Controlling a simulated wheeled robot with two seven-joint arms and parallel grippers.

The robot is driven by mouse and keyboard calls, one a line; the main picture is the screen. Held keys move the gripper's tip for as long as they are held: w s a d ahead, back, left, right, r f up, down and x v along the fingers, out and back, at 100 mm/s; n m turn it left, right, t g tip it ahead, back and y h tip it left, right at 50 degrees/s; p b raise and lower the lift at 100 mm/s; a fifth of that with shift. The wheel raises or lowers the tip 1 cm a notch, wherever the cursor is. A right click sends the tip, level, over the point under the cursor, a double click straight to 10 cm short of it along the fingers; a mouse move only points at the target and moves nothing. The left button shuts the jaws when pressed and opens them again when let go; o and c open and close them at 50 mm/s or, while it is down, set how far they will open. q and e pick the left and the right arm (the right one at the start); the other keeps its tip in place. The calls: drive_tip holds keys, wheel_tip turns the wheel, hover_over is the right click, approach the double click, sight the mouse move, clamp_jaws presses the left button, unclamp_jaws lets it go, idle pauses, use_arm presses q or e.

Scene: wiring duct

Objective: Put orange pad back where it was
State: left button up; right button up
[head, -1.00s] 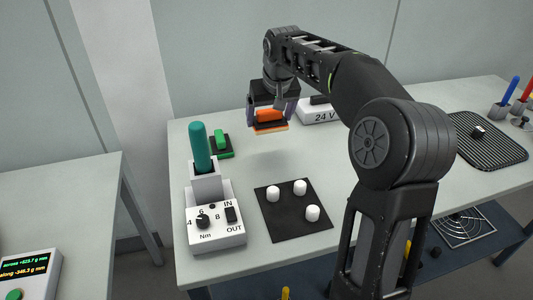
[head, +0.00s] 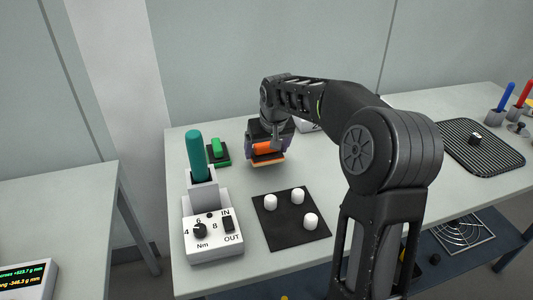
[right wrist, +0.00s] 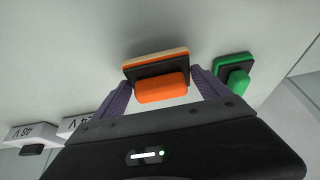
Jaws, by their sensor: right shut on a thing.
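The orange pad (head: 268,148) has an orange grip block on a dark plate with an orange and tan layer beneath. My right gripper (head: 267,146) is shut on its grip block, near the back of the table. In the right wrist view the orange pad (right wrist: 162,88) sits between the two purple-grey fingers of the right gripper (right wrist: 162,92). I cannot tell whether its underside touches the table. The green pad (head: 217,150) lies to its left on the table; it also shows in the right wrist view (right wrist: 236,76). My left gripper is not in view.
A dial box (head: 213,238) with a teal-handled tool (head: 196,157) stands front left. A black mat (head: 290,222) with white knobs lies in front. A white supply box (head: 308,126) is partly hidden behind my arm. A ribbed black mat (head: 485,148) lies right.

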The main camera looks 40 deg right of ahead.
drive_tip(key=shift+f, duration=0.85)
drive_tip(key=shift+f, duration=0.2)
drive_tip(key=o, duration=1.2)
drive_tip(key=shift+r, duration=0.5)
drive_tip(key=v, duration=1.1)
drive_tip(key=shift+r, duration=0.2)
drive_tip(key=shift+s+a, duration=0.1)
drive_tip(key=shift+a, duration=0.05)
